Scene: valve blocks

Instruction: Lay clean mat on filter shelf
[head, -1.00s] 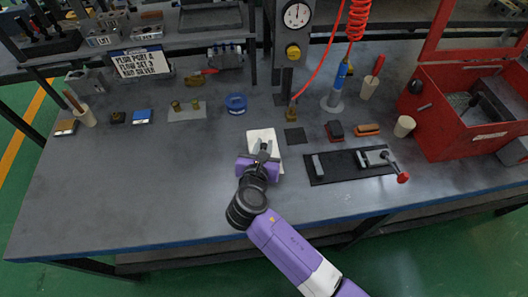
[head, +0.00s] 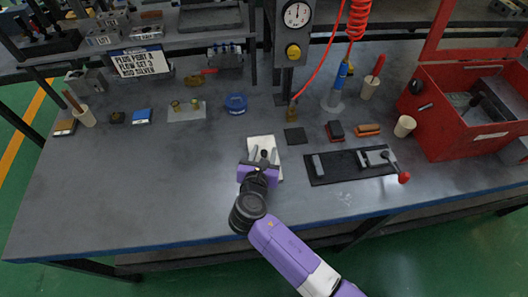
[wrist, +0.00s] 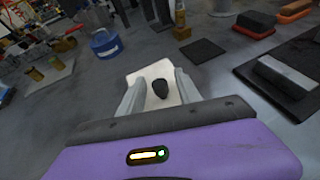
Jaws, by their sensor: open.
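My gripper (head: 263,155) is open over a white flat sheet (head: 262,140) on the bench, its fingers apart. In the wrist view, a small dark rounded object (wrist: 160,88) shows between the fingers, over the sheet; I cannot tell whether it touches the sheet. The sheet also shows in the wrist view (wrist: 150,71), partly hidden by the fingers. A thin dark square mat (head: 295,136) lies flat and bare to the right of the sheet. I cannot tell which of the two is the clean mat, and no shelf is marked as the filter shelf.
A black plate (head: 335,175) with grey blocks and a red-knobbed lever lies to the right. A blue round container (head: 236,103) stands behind left. A raised shelf (head: 180,40) is at the back left. The front-left bench is clear.

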